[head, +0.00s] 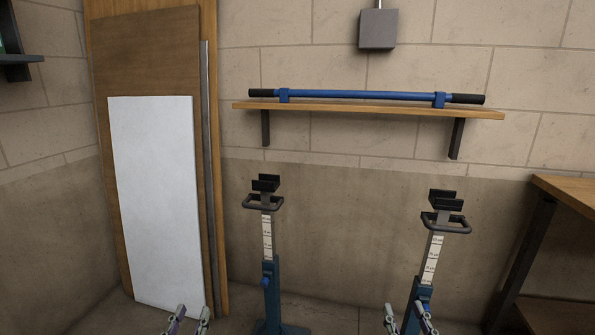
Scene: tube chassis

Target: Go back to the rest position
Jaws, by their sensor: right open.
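My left gripper (191,314) shows at the bottom edge of the head view, left of the left stand. Its two fingertips are apart with nothing seen between them. My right gripper (404,309) is at the bottom edge in front of the right stand's lower part, open and with nothing seen between its fingers. Only the finger ends of both grippers show; the rest is below the picture. A blue tube (360,95) with black ends lies along the wooden shelf (350,107) on the wall, with two blue clips on it.
Two upright stands, the left stand (272,293) and the right stand (412,291), have black cradles on top, both empty. A white panel (155,200) leans at the left. A wooden bench (570,190) is at the right. Open floor shows between the stands.

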